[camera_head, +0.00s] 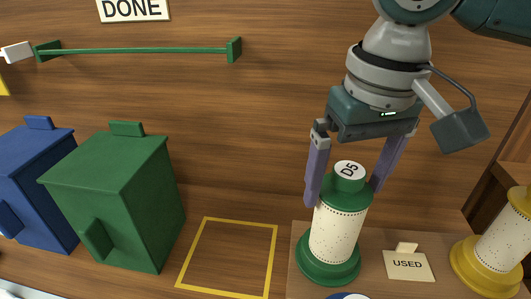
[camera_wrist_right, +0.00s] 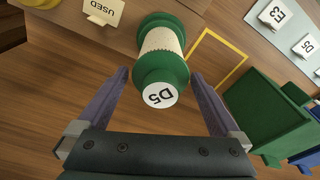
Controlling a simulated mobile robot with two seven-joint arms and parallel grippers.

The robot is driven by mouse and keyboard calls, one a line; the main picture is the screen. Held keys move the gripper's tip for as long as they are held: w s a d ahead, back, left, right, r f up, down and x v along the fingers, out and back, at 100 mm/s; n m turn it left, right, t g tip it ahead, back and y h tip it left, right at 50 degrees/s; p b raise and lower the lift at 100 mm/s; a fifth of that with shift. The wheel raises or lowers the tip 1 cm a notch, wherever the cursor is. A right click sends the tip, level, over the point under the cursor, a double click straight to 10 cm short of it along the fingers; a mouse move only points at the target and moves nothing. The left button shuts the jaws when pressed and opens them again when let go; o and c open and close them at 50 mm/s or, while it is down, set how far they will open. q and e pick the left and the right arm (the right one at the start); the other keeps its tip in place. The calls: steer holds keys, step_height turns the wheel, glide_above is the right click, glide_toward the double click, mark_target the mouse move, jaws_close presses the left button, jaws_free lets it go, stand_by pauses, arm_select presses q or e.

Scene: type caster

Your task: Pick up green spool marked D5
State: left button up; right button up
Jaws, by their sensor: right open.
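The green spool marked D5 (camera_head: 337,229) stands upright on a wooden board in the head view, with a cream perforated middle and green ends. Its white D5 label faces up. It also shows in the right wrist view (camera_wrist_right: 161,62), label toward the camera. My right gripper (camera_head: 344,196) is open, with one finger on each side of the spool's green top. In the right wrist view its fingers (camera_wrist_right: 158,76) are spread apart with the top between them. I cannot tell whether either finger touches it. My left gripper is not in view.
A yellow spool (camera_head: 497,250) and a USED sign (camera_head: 408,265) stand to the right of the green spool. A green box (camera_head: 115,195) and blue box (camera_head: 32,185) stand left. An empty yellow outline (camera_head: 228,258) lies between. A green rail (camera_head: 140,51) is behind.

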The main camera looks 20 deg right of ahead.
steer(key=shift+f, duration=0.2)
jaws_close()
stand_by(0.7)
